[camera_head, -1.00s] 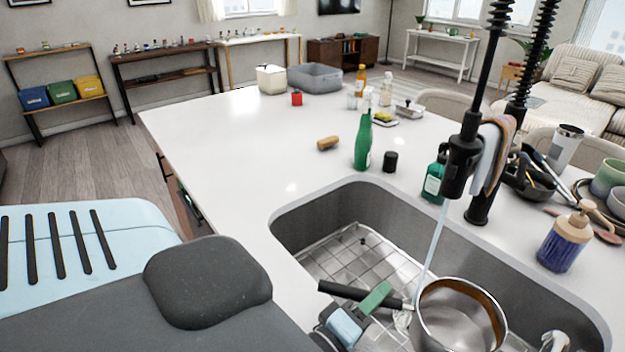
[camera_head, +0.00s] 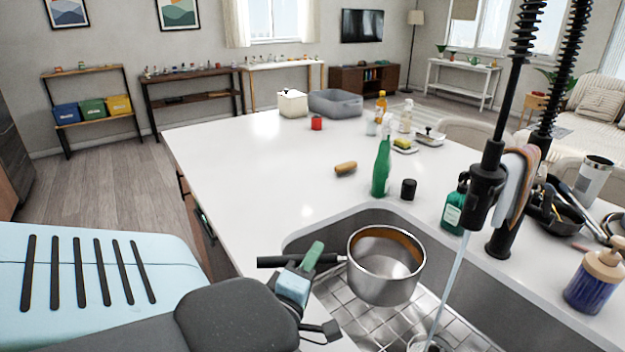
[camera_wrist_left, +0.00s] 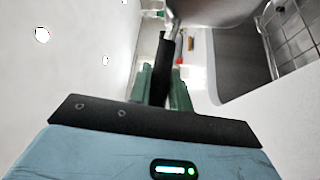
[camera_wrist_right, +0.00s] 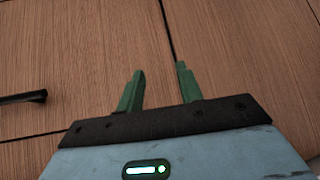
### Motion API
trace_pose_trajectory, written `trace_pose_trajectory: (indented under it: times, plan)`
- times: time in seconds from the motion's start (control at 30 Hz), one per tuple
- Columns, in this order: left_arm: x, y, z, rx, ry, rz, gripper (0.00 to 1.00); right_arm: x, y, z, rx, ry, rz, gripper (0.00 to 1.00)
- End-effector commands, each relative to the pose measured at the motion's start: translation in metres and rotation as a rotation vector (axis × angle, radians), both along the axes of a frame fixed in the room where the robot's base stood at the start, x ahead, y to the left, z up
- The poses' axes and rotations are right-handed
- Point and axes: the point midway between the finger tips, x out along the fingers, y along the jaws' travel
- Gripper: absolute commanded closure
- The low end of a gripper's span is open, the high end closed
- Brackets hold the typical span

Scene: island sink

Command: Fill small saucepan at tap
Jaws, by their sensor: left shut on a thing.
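The small saucepan (camera_head: 385,276) is steel with a black handle (camera_head: 285,261) and is held over the left part of the sink, near rim height. My left gripper (camera_head: 311,268) is shut on the handle, which also shows between the green fingers in the left wrist view (camera_wrist_left: 160,78). The black tap (camera_head: 486,190) runs a thin water stream (camera_head: 447,295) into the sink, to the right of the pan and apart from it. I cannot tell how much water the pan holds. My right gripper (camera_wrist_right: 160,70) is open and empty, facing wooden cabinet fronts.
The sink (camera_head: 480,285) has a wire grid (camera_head: 350,315). Dishes crowd the right. The white counter (camera_head: 260,165) at left is mostly clear.

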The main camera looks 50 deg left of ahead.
Motion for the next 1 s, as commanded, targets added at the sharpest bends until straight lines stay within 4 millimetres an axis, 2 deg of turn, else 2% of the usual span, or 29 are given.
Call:
trace_pose_trajectory:
  times: [0.37,1.0]
  plan:
    - [0.002,0.001,0.003,0.0,-0.006,0.01,1.0,-0.002,0.0,-0.002,-0.001,0.005,0.003,0.64]
    - [0.041,-0.03,0.002,-0.001,-0.006,0.009,1.0,-0.015,-0.001,-0.023,-0.003,0.046,0.007,0.64]
